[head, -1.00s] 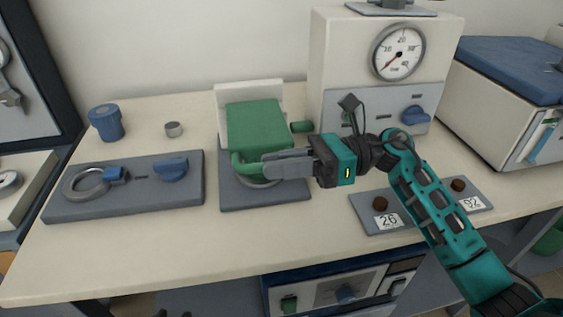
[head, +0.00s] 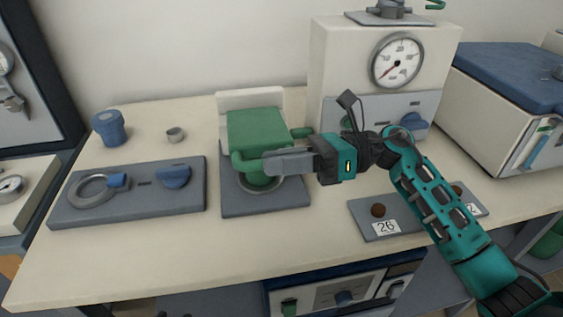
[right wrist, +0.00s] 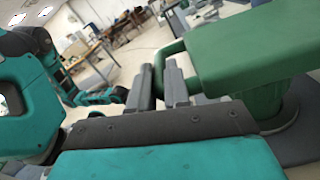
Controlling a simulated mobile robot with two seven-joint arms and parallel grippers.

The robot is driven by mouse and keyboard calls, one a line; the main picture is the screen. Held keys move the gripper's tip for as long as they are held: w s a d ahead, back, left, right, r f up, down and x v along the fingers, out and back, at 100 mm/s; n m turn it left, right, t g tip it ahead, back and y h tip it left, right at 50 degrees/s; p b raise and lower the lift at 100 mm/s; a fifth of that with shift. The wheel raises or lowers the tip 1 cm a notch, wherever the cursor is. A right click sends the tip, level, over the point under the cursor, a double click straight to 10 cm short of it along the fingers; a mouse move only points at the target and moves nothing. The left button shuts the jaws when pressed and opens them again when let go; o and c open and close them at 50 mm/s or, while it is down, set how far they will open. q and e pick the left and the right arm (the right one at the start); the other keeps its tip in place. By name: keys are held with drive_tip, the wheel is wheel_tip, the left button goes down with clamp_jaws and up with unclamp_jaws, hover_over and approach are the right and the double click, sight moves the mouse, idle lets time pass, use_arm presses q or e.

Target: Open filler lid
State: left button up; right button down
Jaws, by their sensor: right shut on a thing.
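The green lid (head: 257,130) sits in front of a white block, on a grey base plate (head: 265,205). Its front edge stands raised, and a green neck (head: 260,181) with a pale ring shows below it. A green looped handle (head: 238,168) is at the lid's front left. My right gripper (head: 266,164) reaches in from the right and is shut on this handle. In the right wrist view, the lid (right wrist: 255,50) is at the right and the handle (right wrist: 160,62) runs to the fingers (right wrist: 160,90). The fingers hide part of the handle. My left gripper is not seen.
A grey panel (head: 130,207) with a ring and blue knob lies left. A gauge box (head: 335,60) stands back right, and a plate labelled 26 (head: 386,227) lies right. The front table is clear.

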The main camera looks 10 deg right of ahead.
drive_tip(key=shift+w+r+m+p, duration=0.6)
drive_tip(key=shift+r+m+p, duration=0.4)
drive_tip(key=shift+r, duration=0.5)
drive_tip(key=shift+w+r+m+p, duration=0.6)
drive_tip(key=shift+r+m+p, duration=0.3)
drive_tip(key=shift+r, duration=0.55)
drive_tip(key=shift+w+r+m+p, duration=0.6)
drive_tip(key=shift+r+m+p, duration=0.4)
drive_tip(key=shift+r, duration=0.5)
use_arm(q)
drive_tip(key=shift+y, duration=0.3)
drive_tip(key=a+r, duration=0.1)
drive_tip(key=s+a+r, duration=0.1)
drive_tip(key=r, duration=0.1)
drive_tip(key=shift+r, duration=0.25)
use_arm(e)
drive_tip(key=shift+w, duration=0.1)
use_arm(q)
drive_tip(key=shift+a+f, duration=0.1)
